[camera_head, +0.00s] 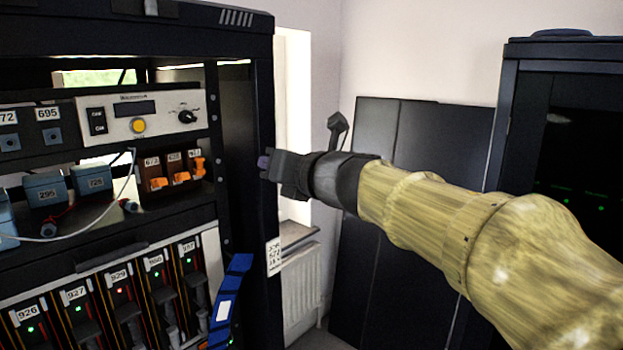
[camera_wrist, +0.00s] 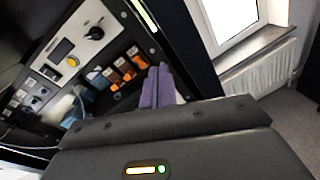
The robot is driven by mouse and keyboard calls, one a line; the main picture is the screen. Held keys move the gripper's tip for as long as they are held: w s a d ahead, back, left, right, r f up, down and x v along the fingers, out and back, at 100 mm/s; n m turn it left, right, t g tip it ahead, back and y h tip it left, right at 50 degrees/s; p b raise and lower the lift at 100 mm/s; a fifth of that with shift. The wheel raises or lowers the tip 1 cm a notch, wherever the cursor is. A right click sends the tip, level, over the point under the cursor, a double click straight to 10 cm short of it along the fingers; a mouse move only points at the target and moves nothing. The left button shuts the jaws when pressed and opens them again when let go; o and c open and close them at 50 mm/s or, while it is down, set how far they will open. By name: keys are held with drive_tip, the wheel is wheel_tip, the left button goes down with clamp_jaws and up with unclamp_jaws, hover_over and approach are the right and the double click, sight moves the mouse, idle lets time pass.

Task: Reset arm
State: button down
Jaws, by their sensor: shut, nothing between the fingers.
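My arm reaches in from the right in the head view, and my gripper (camera_head: 264,163) points left, in front of the rack's right post. In the wrist view, the purple fingers of my gripper (camera_wrist: 158,84) lie side by side, shut, with nothing between them. The rack (camera_head: 243,130) carries a white control panel (camera_head: 140,115) with a dark display, a yellow button and a black knob. Below the panel are orange switches (camera_head: 181,178) with number labels. In the wrist view the orange switches (camera_wrist: 126,72) appear just left of the fingers; I cannot tell how far apart they are.
Blue boxes (camera_head: 45,189) with cables sit on the rack's left shelf. A blue handle-like part (camera_head: 229,300) stands out at the rack's lower right. A radiator (camera_head: 301,283) and another dark cabinet (camera_head: 575,130) stand beyond.

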drive_tip(key=w+d+f+m+h+b, duration=0.1)
drive_tip(key=d+f+m+h, duration=0.4)
drive_tip(key=d+f+m, duration=0.55)
drive_tip(key=d+f+m+h, duration=0.5)
drive_tip(key=d+f+m, duration=0.3)
drive_tip(key=f+m, duration=0.55)
drive_tip(key=s+d+f+m+g+h, duration=0.1)
drive_tip(key=s+d+f+m+g, duration=0.3)
drive_tip(key=s+f+m, duration=0.4)
drive_tip(key=s+d+f+m+g+h, duration=0.1)
drive_tip(key=s+d+f+m+g, duration=0.3)
drive_tip(key=s+f+m, duration=0.4)
drive_tip(key=s+f+g, duration=0.1)
drive_tip(key=s+f, duration=0.2)
drive_tip(key=f, duration=0.1)
drive_tip(key=shift+s+m+b, duration=0.4)
drive_tip(key=shift+d+f, duration=0.1)
